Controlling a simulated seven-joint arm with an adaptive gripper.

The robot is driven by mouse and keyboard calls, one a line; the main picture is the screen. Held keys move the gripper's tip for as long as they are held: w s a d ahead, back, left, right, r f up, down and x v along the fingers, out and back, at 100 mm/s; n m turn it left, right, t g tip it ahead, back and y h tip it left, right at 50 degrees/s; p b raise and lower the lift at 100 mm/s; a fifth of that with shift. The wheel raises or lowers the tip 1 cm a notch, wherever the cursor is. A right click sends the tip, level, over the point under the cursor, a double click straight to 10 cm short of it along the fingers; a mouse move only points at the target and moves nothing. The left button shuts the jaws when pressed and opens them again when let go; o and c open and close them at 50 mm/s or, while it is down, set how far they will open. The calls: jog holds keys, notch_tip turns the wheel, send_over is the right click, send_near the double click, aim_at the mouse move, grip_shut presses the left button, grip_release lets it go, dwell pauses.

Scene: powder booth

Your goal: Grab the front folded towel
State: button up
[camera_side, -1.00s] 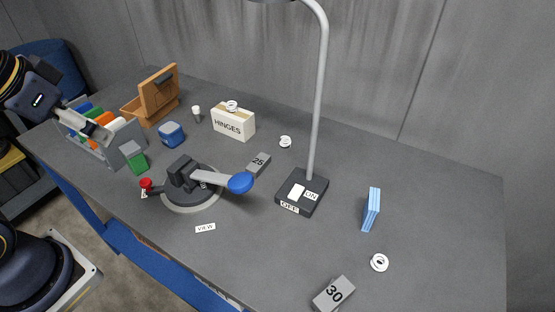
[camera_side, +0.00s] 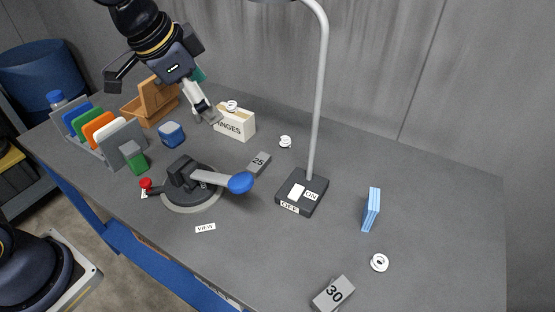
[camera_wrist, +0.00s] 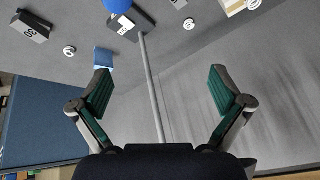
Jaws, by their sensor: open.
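Several coloured folded pieces that look like towels stand upright in a grey rack (camera_side: 121,140) at the left of the side view. From back to front they are blue (camera_side: 76,121), green (camera_side: 87,117), orange (camera_side: 97,125) and off-white (camera_side: 110,130); the off-white one is at the front. My gripper (camera_side: 203,92) is open and empty, up and right of the rack, in front of the hinges box. The wrist view shows its spread green-padded fingers (camera_wrist: 161,92) with nothing between them. The rack is not in the wrist view.
A wooden box (camera_side: 155,103), blue block (camera_side: 171,134), green-and-grey block (camera_side: 134,157) and HINGES box (camera_side: 233,124) stand near the rack. The lamp pole (camera_side: 318,100) rises mid-table; a light-blue folded item (camera_side: 371,210) is right.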

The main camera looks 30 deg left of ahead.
jog(key=w+d+f+m+h, duration=0.2)
jog(key=w+d+f+m, duration=0.3)
jog(key=d, duration=0.6)
jog(key=m+g+h, duration=0.2)
jog(key=m, duration=0.1)
send_near(371, 199)
jog(key=x, duration=1.3)
jog(key=shift+d+f, duration=0.3)
jog(key=shift+d, duration=0.05)
jog(key=shift+s, duration=0.1)
jog(key=c, duration=0.8)
